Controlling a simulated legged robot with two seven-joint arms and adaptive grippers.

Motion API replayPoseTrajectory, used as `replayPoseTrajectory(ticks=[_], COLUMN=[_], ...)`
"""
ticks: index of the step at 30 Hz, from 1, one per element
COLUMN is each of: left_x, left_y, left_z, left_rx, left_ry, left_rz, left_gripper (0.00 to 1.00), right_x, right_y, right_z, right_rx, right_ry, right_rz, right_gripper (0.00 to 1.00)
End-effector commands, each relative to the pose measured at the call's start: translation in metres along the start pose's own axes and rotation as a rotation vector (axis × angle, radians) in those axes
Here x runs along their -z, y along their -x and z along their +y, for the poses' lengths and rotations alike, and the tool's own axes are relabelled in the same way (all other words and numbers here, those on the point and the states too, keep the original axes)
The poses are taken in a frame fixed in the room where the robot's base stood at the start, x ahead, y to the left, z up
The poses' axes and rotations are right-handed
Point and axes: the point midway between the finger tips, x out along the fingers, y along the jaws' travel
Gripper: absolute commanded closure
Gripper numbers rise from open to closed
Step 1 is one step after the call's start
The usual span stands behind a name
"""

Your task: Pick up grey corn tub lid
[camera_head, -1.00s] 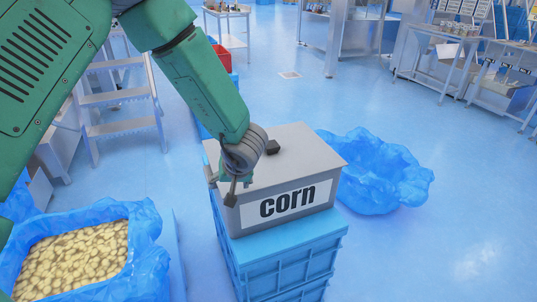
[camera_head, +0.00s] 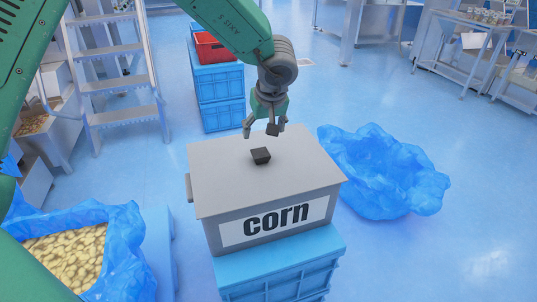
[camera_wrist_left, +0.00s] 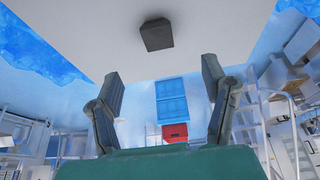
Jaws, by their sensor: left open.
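The grey corn tub lid (camera_head: 225,178) lies flat on the grey tub (camera_head: 268,226), which has a white "corn" label. A small dark knob (camera_head: 261,156) stands on the middle of the lid. My left gripper (camera_head: 262,133) is open and empty, just above and behind the knob near the lid's back edge. In the left wrist view the lid (camera_wrist_left: 220,25) fills the top, with the knob (camera_wrist_left: 157,35) beyond and between the spread fingers (camera_wrist_left: 163,90). The fingers and the knob are apart. My right gripper is not seen.
The tub stands on stacked blue crates (camera_head: 280,275). A blue bag (camera_head: 385,175) lies on the floor to the right. A blue-lined bin of pale yellow pieces (camera_head: 75,255) is at the lower left. A red crate (camera_head: 216,48) tops blue crates behind. White steps (camera_head: 115,75) stand back left.

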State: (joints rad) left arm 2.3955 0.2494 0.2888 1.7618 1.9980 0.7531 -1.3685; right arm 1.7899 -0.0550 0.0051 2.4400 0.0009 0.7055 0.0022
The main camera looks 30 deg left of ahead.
Motion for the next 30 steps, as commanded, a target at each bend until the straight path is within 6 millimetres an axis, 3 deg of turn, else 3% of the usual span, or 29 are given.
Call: replayPoseTrajectory(ticks=[12, 20, 30], left_x=[0.002, 0.002, 0.003], left_y=[-0.078, -0.096, -0.138], left_z=[-0.002, -0.001, 0.003], left_rx=[0.003, 0.002, 0.003], left_ry=[0.0, -0.001, -0.002], left_rz=[-0.005, -0.002, -0.001], left_gripper=[0.33, 0.33, 0.33], right_x=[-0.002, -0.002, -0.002], right_y=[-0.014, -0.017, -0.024], right_z=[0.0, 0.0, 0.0], right_rx=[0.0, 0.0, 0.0], right_ry=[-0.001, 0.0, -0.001], right_rz=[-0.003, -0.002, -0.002], right_gripper=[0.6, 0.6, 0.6])
